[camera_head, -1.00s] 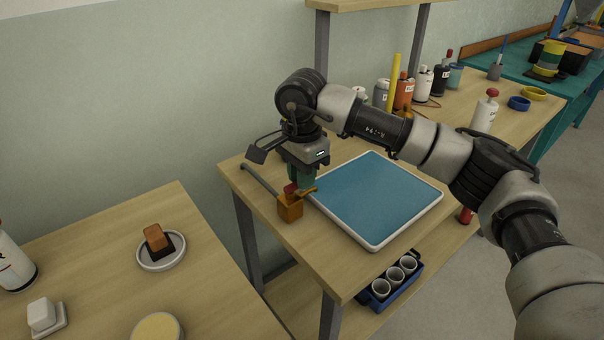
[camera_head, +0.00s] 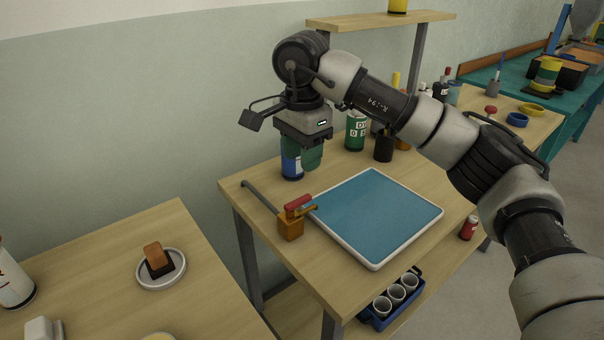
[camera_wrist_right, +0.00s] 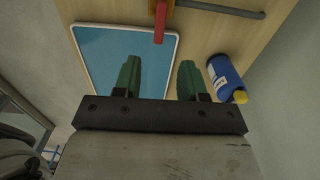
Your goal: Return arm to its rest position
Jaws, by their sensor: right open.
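My right gripper (camera_head: 304,158) hangs from my right arm above the left part of the wooden bench in the head view. Its green fingers point down and hold nothing. In the right wrist view the two fingers (camera_wrist_right: 157,80) stand apart with a gap between them. An orange block-shaped valve with a red handle (camera_head: 298,203) sits below the gripper, apart from it, with a grey pipe running to its left. The red handle also shows in the right wrist view (camera_wrist_right: 159,24). My left gripper is not in view.
A blue tray with a white rim (camera_head: 375,262) lies right of the valve. A blue bottle (camera_head: 291,166) stands close behind the fingers, with a green can (camera_head: 355,131) and other bottles along the back. A shelf (camera_head: 380,19) rises behind. A plate with a brown block (camera_head: 161,283) is on the left table.

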